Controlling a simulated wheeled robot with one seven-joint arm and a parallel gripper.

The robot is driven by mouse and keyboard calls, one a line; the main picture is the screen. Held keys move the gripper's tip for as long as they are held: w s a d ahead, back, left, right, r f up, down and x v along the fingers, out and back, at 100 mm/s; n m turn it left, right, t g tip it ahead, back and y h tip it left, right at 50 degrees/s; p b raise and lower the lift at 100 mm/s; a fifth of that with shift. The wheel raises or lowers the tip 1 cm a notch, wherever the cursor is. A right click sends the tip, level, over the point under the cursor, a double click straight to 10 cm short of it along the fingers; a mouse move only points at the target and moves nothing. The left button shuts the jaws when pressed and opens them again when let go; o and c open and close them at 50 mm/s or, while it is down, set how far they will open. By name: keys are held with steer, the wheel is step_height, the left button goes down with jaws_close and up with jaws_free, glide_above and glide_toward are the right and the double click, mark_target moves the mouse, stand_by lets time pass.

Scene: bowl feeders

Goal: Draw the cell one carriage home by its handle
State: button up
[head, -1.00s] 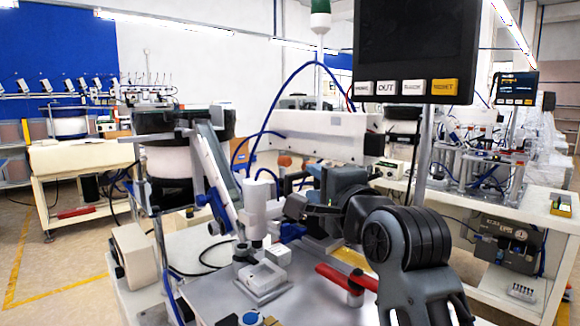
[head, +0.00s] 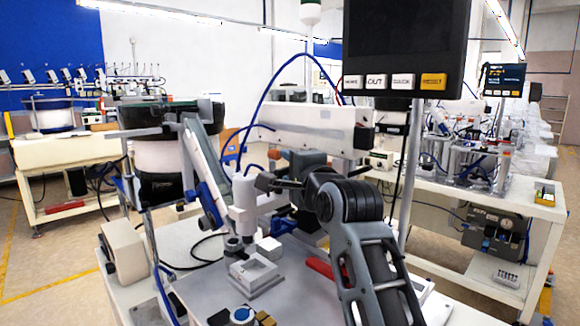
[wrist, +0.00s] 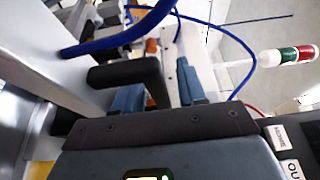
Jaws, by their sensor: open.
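A dark angled bar (wrist: 128,72), which looks like the carriage handle, crosses the wrist view from a pale grey part at the left. Its bent end lies in the space between the two blue fingers of my gripper (wrist: 158,95). The fingers are apart; I cannot tell whether either touches the bar. In the head view my gripper (head: 278,184) is beside a white upright cylinder (head: 243,192), in front of a grey block (head: 305,160). My arm hides much of the carriage there, and I cannot make out the handle clearly.
A white beam (head: 315,118) runs behind my gripper, with blue hoses above it. A display panel (head: 405,45) on a post stands at the right. A bowl feeder (head: 160,150) with a sloping track is at the left. A red bar (head: 318,267) lies low beside my arm.

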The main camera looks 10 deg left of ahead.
steer(key=shift+c, duration=0.3)
jaws_close()
